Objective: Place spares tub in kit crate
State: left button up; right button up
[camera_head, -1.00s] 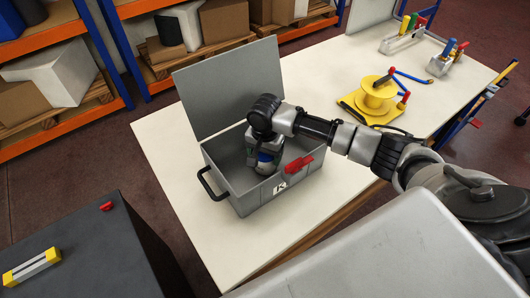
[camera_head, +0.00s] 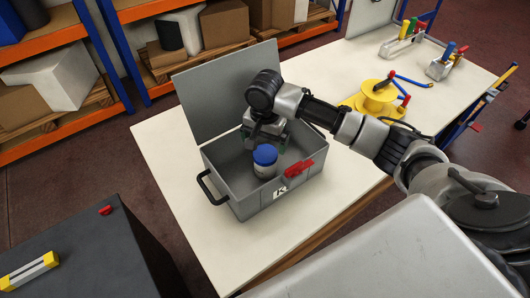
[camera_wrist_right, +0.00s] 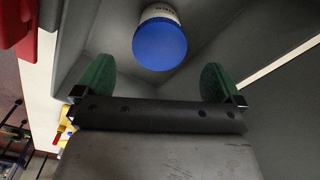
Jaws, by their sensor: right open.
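The spares tub, a white tub with a blue lid (camera_head: 265,158), stands upright inside the grey kit crate (camera_head: 262,202), near its front wall. The crate's lid (camera_head: 228,90) is raised at the back. My right gripper (camera_head: 267,143) is open above the crate, just behind and above the tub, apart from it. In the right wrist view the blue lid (camera_wrist_right: 160,45) lies beyond the green fingertips (camera_wrist_right: 158,80), with nothing between them. My left gripper is not in view.
A yellow spool (camera_head: 376,98) and tool holders (camera_head: 404,40) are farther right. A dark cabinet (camera_head: 85,250) is at lower left.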

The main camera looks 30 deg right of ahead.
jog(key=shift+r, duration=2.3)
